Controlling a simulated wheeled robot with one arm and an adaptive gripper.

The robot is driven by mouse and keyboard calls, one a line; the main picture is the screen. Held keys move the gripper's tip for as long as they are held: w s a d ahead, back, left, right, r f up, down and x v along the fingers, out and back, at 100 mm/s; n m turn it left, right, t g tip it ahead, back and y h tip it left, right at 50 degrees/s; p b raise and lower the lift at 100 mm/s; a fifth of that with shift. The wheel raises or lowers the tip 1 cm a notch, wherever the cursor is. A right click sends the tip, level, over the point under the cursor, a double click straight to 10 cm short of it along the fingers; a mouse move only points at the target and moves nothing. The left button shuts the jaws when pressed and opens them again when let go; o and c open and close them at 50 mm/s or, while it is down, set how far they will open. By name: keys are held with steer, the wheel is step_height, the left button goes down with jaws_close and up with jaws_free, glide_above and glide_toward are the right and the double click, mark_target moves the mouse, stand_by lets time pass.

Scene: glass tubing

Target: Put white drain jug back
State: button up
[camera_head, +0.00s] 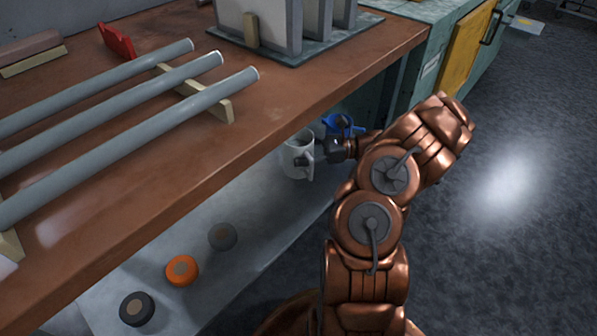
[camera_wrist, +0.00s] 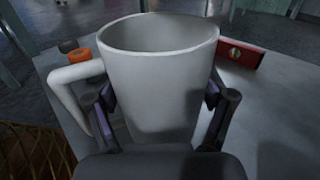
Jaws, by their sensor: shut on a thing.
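The white drain jug (camera_head: 295,162) is upright at the lower shelf, below the edge of the workbench. In the wrist view the jug (camera_wrist: 158,65) fills the middle, with its open rim up and its handle at the left. My gripper (camera_wrist: 160,112) is shut on the jug's body, one finger at each side. In the head view my gripper (camera_head: 318,156) reaches in from the right and partly covers the jug. The jug's base is hidden, so I cannot tell whether it touches the shelf.
A blue object (camera_head: 342,124) stands just behind my gripper. Grey, orange (camera_head: 181,270) and black round items sit on the lower shelf (camera_head: 255,235). The workbench (camera_head: 130,185) with glass tubes overhangs it. A red bar (camera_wrist: 240,54) lies behind the jug.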

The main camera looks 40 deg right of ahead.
steer(key=shift+f+b, duration=0.8)
steer(key=shift+f, duration=2.35)
steer(key=shift+f, duration=0.1)
steer(key=o, duration=1.6)
steer(key=shift+s+d, duration=0.2)
steer(key=shift+d, duration=0.2)
steer(key=p+v, duration=0.2)
steer(key=v, duration=0.9)
